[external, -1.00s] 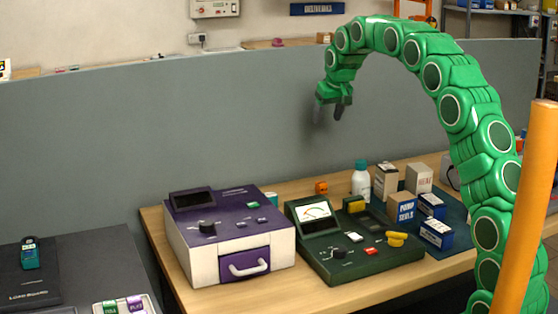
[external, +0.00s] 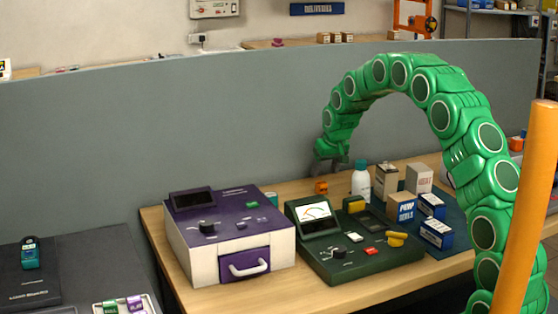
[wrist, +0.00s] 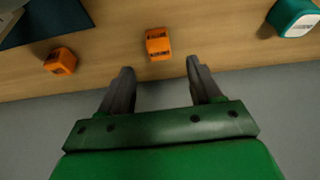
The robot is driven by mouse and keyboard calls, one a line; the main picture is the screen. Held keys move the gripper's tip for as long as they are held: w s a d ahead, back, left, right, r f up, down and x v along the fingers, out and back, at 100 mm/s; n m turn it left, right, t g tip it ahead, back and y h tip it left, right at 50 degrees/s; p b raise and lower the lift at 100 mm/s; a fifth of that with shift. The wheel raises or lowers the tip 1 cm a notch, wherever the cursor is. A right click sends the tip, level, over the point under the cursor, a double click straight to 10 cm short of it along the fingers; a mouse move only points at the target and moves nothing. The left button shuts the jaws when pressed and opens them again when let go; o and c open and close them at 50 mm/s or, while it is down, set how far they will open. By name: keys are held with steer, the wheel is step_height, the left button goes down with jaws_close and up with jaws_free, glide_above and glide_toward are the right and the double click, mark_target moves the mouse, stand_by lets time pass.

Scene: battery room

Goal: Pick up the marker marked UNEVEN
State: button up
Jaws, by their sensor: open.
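Two small orange blocks with dark lettering show in the wrist view: one (wrist: 158,44) just beyond my fingertips, near the middle, and one (wrist: 60,61) further left. The lettering is too small to read, so I cannot tell which says UNEVEN. One orange block (external: 321,187) shows in the external view at the back of the wooden table, left of the white bottle. My gripper (external: 331,167) is open and empty, pointing down above the back of the table, near that block. In the wrist view its two dark fingers (wrist: 163,75) are spread apart.
A teal block (wrist: 293,17) lies at the upper right of the wrist view. A white bottle (external: 361,180) and cartons (external: 386,180) stand close by. A purple device (external: 225,215) and a green meter (external: 350,245) fill the front. A grey partition (external: 200,130) rises behind.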

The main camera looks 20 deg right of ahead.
mark_target(321, 182)
steer(key=shift+x, duration=3.3)
steer(key=shift+s, duration=0.2)
steer(key=c, duration=1)
steer(key=shift+c, duration=0.2)
